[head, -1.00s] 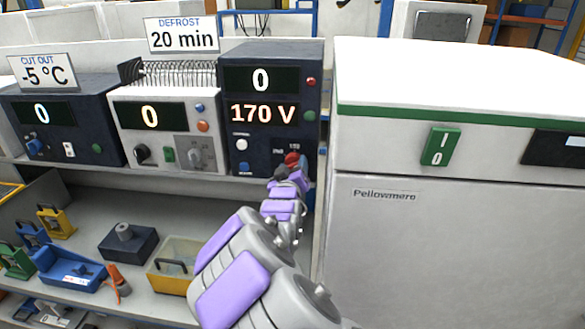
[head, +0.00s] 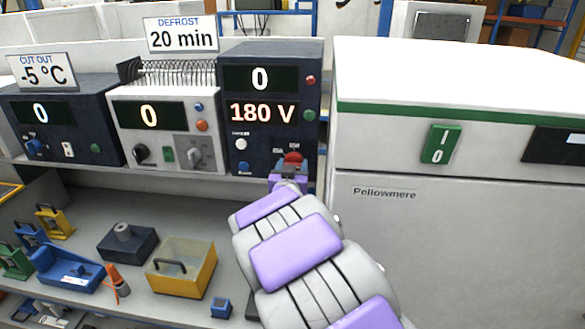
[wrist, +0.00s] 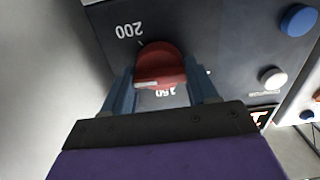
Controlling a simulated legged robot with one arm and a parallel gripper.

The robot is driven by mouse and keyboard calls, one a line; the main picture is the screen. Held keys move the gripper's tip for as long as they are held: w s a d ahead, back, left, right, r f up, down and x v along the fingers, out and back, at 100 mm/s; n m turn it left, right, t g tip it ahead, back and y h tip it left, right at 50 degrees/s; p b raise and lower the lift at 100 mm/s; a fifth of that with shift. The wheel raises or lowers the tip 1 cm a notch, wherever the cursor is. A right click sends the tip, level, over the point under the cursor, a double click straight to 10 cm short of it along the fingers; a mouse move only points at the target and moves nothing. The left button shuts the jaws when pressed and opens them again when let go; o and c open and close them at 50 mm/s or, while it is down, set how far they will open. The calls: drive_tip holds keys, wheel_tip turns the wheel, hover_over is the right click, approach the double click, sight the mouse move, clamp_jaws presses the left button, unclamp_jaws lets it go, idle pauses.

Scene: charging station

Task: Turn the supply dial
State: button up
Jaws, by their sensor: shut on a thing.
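The supply dial (head: 292,159) is a red knob low on the front of the tall dark unit (head: 232,120) at the centre. That unit's displays read 0 above and 180 V below. In the wrist view the red dial (wrist: 160,64) sits between my two blue fingers, with a pale bar across it. Upside-down labels 200 and 160 show beside it. My gripper (wrist: 160,88) is shut on the dial. In the head view my arm covers the area below the dial, and the fingertips are small and partly hidden.
A white cabinet (head: 400,240) with a green switch (head: 440,144) stands close on the right. Two other units with displays at 0 stand to the left. The shelf below holds a yellow bin (head: 181,268), a blue tray (head: 68,268) and small blocks.

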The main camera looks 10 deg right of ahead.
drive_tip(key=shift+f, duration=0.1)
idle(0.3)
drive_tip(key=o, duration=1.1)
drive_tip(key=shift+a, duration=0.15)
drive_tip(key=shift+c, duration=0.2)
